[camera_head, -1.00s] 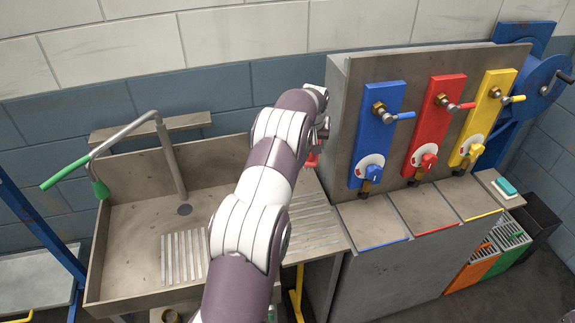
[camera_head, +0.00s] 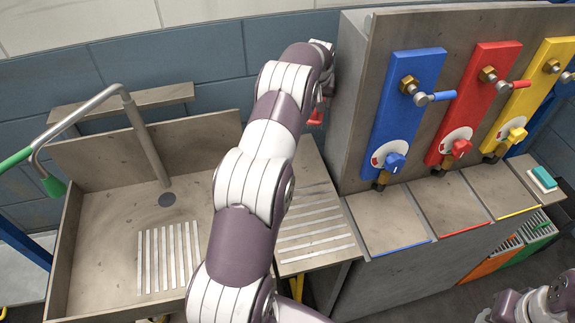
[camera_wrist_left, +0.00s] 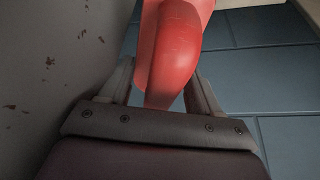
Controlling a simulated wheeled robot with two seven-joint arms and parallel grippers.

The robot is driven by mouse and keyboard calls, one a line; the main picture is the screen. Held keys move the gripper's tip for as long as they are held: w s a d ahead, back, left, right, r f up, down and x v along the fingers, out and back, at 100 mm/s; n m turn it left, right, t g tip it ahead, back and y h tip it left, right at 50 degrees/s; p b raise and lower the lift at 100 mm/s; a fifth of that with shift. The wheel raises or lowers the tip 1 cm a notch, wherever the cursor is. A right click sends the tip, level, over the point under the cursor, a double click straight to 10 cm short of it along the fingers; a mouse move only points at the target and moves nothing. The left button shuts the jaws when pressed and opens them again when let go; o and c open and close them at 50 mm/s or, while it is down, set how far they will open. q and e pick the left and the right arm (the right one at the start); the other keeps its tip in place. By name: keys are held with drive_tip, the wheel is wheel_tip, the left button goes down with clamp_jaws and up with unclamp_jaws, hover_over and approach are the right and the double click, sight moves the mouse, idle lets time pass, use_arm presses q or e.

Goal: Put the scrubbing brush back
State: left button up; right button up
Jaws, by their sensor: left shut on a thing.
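My left gripper (camera_head: 322,100) is up against the side of the grey dye cabinet, above the ribbed drainboard, mostly hidden behind my own wrist. In the left wrist view, its two fingers (camera_wrist_left: 162,85) are shut on a smooth red handle (camera_wrist_left: 175,45), which I take to be the scrubbing brush. A small bit of that red (camera_head: 316,118) shows below the wrist in the head view. Its bristles cannot be made out. Part of my right arm shows at the lower right corner; its gripper is out of view.
The sink (camera_head: 110,235) with its green-tipped tap (camera_head: 50,185) is at left, and the drainboard (camera_head: 315,225) at centre. The cabinet (camera_head: 352,120) carries blue, red and yellow valve panels. A teal-and-white block (camera_head: 542,178) lies on a ledge at right.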

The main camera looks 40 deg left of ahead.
use_arm(q)
drive_tip(key=shift+s+f+b, duration=0.15)
drive_tip(key=shift+f+b, duration=0.2)
drive_tip(key=shift+f, duration=0.35)
drive_tip(key=s+a+f+p, duration=0.1)
drive_tip(key=s+f+p, duration=0.1)
drive_tip(key=s, duration=0.3)
drive_tip(key=s+a+f+p, duration=0.1)
drive_tip(key=s+f, duration=0.3)
drive_tip(key=s, duration=0.1)
drive_tip(key=shift+s+f+p, duration=0.25)
drive_tip(key=shift+s+p, duration=0.15)
wheel_tip(320, 180, down, 5)
drive_tip(key=shift+a+r+p, duration=0.1)
drive_tip(key=shift+p, duration=0.5)
drive_tip(key=shift+s, duration=0.1)
drive_tip(key=o, duration=1)
